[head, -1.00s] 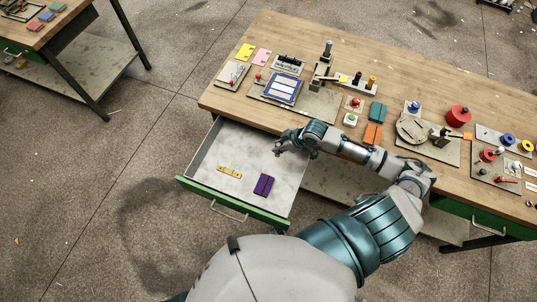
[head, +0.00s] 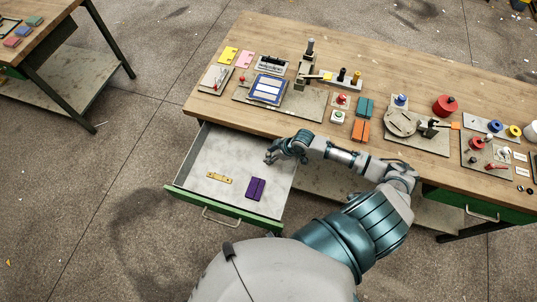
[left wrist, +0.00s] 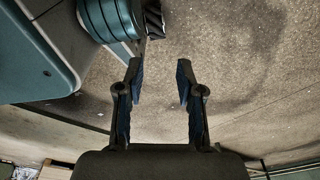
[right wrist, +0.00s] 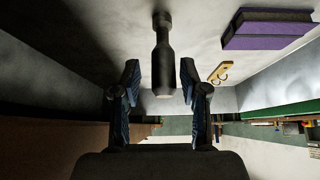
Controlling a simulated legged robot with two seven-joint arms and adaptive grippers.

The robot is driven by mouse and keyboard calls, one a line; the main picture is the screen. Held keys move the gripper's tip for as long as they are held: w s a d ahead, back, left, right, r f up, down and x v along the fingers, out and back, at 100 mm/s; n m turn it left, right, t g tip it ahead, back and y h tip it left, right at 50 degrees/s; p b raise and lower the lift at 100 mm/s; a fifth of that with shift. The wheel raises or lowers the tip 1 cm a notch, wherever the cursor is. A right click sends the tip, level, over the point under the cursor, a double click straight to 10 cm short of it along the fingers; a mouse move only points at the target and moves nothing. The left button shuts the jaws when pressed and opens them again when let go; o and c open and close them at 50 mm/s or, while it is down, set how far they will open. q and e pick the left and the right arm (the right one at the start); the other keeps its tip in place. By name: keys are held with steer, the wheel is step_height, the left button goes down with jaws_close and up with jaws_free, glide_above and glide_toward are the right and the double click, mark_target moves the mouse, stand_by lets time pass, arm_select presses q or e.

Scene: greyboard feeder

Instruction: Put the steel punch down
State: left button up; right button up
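The steel punch (right wrist: 163,58) is a dark, stepped cylinder with a pale end. In the right wrist view it lies in the gap between the fingertips of my right gripper (right wrist: 159,80), against the pale drawer floor. The right fingers are open, with a gap on each side of the punch. In the head view my right gripper (head: 271,157) is over the right part of the open drawer (head: 200,155), and I cannot make out the punch there. My left gripper (left wrist: 158,78) is open and empty above the concrete floor, outside the head view.
A purple block (head: 255,188) and a yellow bracket (head: 219,178) lie in the drawer, left of and in front of my right gripper. The drawer's left and back areas are clear. The wooden workbench (head: 230,120) above holds fixtures, coloured plates and a red cylinder (head: 447,105).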

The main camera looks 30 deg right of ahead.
steer(key=shift+d+f, duration=0.2)
steer(key=shift+d, duration=0.5)
steer(key=shift+a+r, duration=0.1)
steer(key=shift+r, duration=0.1)
arm_select(q)
steer(key=s, duration=0.1)
steer(key=s+f+p, duration=0.1)
steer(key=s, duration=0.1)
steer(key=s+a+f+p, duration=0.1)
steer(key=s, duration=0.1)
steer(key=shift+s, duration=0.1)
arm_select(e)
steer(key=a+v, duration=0.1)
steer(key=v, duration=1)
steer(key=shift+s+r, duration=0.2)
steer(key=shift+r, duration=0.35)
arm_select(q)
steer(key=shift+d, duration=0.1)
arm_select(e)
steer(key=shift+d, duration=0.2)
